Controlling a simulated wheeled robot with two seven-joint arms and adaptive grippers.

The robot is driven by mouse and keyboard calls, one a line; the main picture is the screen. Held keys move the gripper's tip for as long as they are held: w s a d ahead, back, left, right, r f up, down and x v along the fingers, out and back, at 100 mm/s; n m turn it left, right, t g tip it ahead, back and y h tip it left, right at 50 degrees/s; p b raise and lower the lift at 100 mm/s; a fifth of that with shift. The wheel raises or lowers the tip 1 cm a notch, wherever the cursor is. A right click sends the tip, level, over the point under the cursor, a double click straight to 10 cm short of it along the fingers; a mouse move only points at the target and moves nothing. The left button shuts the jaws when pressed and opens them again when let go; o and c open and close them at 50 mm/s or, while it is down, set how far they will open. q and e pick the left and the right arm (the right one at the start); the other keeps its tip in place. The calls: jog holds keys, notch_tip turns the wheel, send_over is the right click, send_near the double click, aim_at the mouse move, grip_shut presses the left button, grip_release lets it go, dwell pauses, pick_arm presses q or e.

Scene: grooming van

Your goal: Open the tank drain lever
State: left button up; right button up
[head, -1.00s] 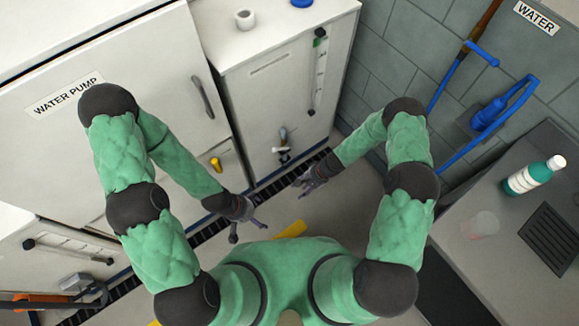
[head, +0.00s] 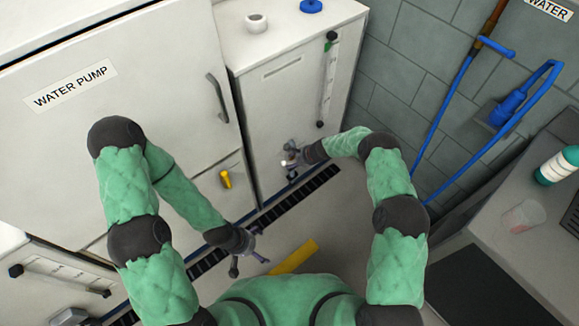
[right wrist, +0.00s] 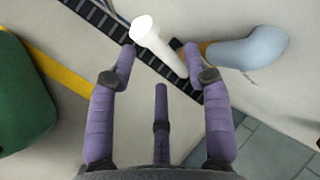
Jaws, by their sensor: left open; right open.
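The tank drain valve sits low on the front of the right white cabinet (head: 283,100). In the right wrist view it shows a white bar-like lever (right wrist: 157,46) with a rounded end, beside a blue-grey rounded part (right wrist: 248,47) with a brass-coloured collar. My right gripper (head: 291,160) is open at the valve and hides most of it in the head view. In the right wrist view the white lever lies between the two fingertips of the right gripper (right wrist: 158,62); I cannot tell whether they touch it. My left gripper (head: 250,249) is open and empty above the floor.
A yellow lever (head: 225,179) is on the left cabinet marked WATER PUMP (head: 130,130). A dark floor grate (head: 290,202) runs along the cabinets. A grey counter with a bottle (head: 558,166) and a clear cup (head: 524,215) stands at the right.

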aim_at(290, 163)
jog(key=shift+b+x, duration=0.75)
jog(key=shift+x, duration=1.45)
grip_shut()
